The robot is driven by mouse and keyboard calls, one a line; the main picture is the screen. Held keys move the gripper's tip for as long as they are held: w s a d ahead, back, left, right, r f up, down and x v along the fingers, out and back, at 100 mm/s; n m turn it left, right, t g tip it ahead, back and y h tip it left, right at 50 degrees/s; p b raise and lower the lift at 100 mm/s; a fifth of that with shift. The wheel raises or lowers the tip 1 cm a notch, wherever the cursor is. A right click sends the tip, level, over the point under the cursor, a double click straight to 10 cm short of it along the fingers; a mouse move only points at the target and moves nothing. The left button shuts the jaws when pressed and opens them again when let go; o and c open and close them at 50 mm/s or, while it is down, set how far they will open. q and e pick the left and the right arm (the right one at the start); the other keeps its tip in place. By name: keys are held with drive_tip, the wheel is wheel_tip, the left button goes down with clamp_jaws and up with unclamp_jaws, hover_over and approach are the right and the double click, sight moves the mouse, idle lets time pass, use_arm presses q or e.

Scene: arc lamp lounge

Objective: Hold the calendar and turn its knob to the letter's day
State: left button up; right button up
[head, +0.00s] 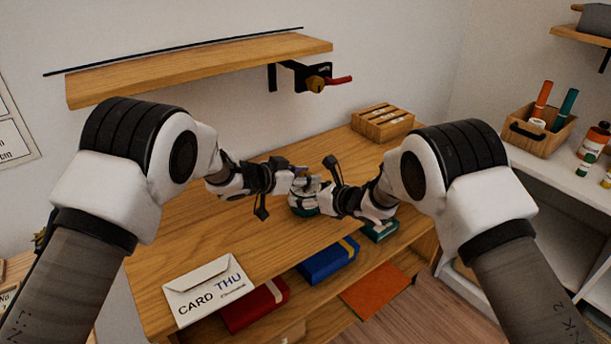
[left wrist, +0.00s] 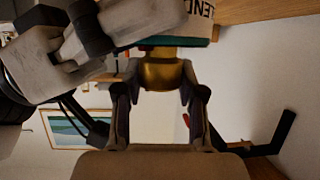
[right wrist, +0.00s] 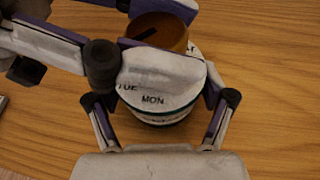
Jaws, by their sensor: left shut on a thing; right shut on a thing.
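The calendar (head: 303,204) is a small round drum with a white body and teal trim, near the middle of the table. In the right wrist view its white drum (right wrist: 155,100) reads MON, with TUE partly hidden. I cannot tell which day is set. Its brass-coloured knob (left wrist: 162,74) is between the left fingers; it also shows in the right wrist view (right wrist: 170,32). My left gripper (head: 290,180) is shut on the knob. My right gripper (right wrist: 162,112) is shut on the calendar's body. The letter (head: 210,289), a white envelope reading THU and CARD, lies at the table's front left.
The wooden table (head: 190,235) is mostly clear around the calendar. A slotted wooden box (head: 383,122) stands at the back right. Red (head: 256,305) and blue (head: 328,260) boxes lie on the shelf below. A wall shelf (head: 200,68) hangs above the table.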

use_arm(q)
drive_tip(key=m+g+h, duration=0.2)
drive_tip(key=m+g, duration=0.1)
drive_tip(key=shift+w+m+g, duration=0.1)
drive_tip(key=shift+m+g, duration=0.3)
drive_tip(key=m+g+h, duration=0.1)
drive_tip(key=m+g, duration=0.2)
drive_tip(key=shift+d+g, duration=0.1)
drive_tip(key=shift+g, duration=0.2)
drive_tip(key=shift+m+g, duration=0.3)
drive_tip(key=o, duration=1.2)
drive_tip(key=shift+a, duration=0.2)
